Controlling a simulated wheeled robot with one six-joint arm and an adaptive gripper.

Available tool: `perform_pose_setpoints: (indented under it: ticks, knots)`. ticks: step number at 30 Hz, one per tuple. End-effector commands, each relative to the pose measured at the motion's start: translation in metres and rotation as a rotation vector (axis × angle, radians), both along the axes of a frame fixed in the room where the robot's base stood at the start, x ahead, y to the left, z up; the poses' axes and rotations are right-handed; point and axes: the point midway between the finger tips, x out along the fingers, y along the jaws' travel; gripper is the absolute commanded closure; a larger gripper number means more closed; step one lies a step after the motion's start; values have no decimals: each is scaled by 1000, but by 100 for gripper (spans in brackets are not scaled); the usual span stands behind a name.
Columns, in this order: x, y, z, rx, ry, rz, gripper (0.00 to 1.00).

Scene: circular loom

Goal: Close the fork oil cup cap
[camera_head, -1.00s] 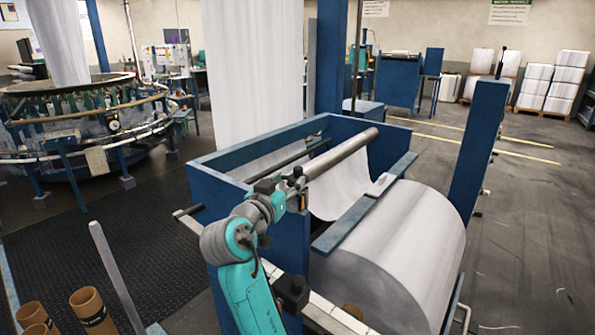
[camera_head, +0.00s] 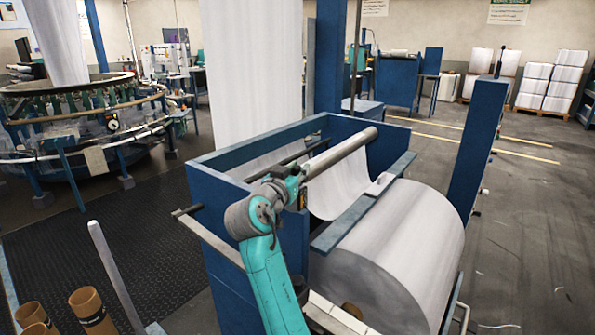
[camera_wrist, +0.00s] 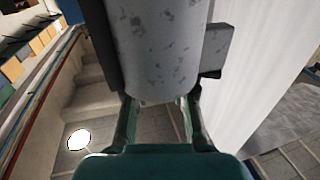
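I cannot make out the fork oil cup or its cap for certain in either view. In the wrist view my gripper (camera_wrist: 159,98) has its two dark fingers spread apart. A large grey, speckled cylinder (camera_wrist: 160,45) fills the top middle, just beyond and partly between the fingers; I cannot tell whether they touch it. In the head view my arm reaches to the near end of a grey roller (camera_head: 342,152) on the blue take-up frame (camera_head: 228,200). The fingers are mostly hidden there.
A big white fabric roll (camera_head: 395,260) lies on the right of the frame. White fabric (camera_head: 250,70) hangs behind it. The circular loom (camera_head: 85,125) stands at the back left. Brown tubes (camera_head: 92,308) stand at the lower left.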

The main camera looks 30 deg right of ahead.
Motion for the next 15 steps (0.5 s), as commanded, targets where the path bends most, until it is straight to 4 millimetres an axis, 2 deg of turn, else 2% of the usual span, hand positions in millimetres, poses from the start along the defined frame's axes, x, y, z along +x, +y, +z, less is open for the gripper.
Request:
perform_pose_setpoints:
  ticks: [15]
  knots:
    - [-1, 3, 0, 0, 1, -57, 100]
